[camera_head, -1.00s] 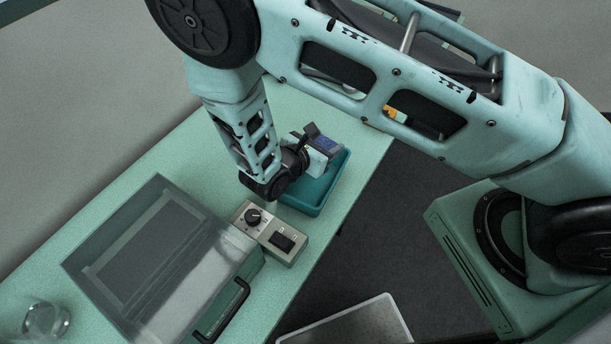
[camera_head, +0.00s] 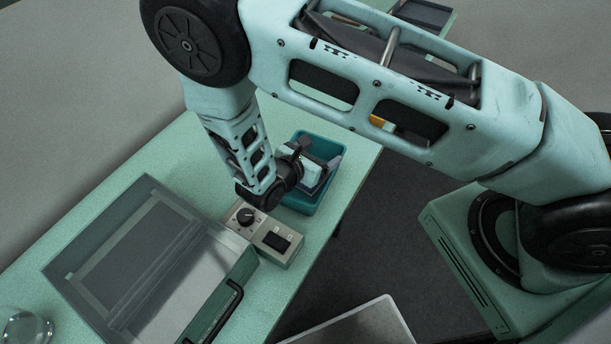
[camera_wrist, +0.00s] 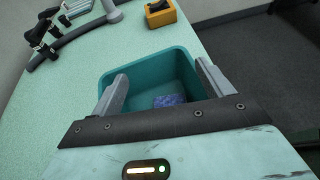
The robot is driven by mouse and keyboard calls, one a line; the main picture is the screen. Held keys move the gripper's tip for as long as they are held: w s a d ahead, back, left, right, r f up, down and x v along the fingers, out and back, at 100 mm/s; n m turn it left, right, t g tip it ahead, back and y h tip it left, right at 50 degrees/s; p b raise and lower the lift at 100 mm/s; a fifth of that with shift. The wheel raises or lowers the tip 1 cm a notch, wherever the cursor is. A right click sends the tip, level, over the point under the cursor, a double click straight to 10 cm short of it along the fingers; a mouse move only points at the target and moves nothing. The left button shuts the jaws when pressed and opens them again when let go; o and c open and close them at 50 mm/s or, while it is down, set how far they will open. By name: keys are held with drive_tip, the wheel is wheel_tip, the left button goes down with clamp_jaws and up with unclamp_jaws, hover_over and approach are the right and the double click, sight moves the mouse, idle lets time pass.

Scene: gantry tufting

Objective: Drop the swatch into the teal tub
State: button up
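The teal tub (camera_head: 304,207) stands on the green table, beyond the control box in the head view. It also shows in the wrist view (camera_wrist: 150,67). The blue speckled swatch (camera_wrist: 168,101) lies inside the tub, on its floor as far as I can see, partly hidden by the near edge of my gripper. My gripper (camera_wrist: 162,76) is over the tub with its two grey fingers wide apart and nothing between them. In the head view my gripper (camera_head: 318,172) partly covers the tub, and the swatch is not visible there.
A control box (camera_head: 265,240) with knob and switch sits close below my wrist. A clear-lidded machine (camera_head: 150,265) stands left of it. A glass jar (camera_head: 22,326) is at lower left.

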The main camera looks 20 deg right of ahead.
drive_tip(key=shift+s+a+r+b, duration=0.1)
drive_tip(key=shift+s+a+b, duration=0.15)
drive_tip(key=shift+a, duration=0.25)
drive_tip(key=b+v, duration=0.5)
drive_tip(key=v, duration=1.1)
drive_tip(key=shift+r+b, duration=0.25)
drive_tip(key=shift+b, duration=0.1)
drive_tip(key=shift+s, duration=0.1)
drive_tip(key=s+d+r+m+g+y+b, duration=0.2)
drive_tip(key=s+d+r+m+g+y, duration=0.1)
drive_tip(key=s+m+y, duration=0.3)
drive_tip(key=s+d+r+m+g+y+b, duration=0.2)
drive_tip(key=s+r+m+y, duration=0.3)
drive_tip(key=m, duration=0.5)
drive_tip(key=shift+s+d+r+g+y, duration=0.45)
drive_tip(key=shift+s+g+y, duration=0.25)
drive_tip(key=shift+s+g, duration=0.25)
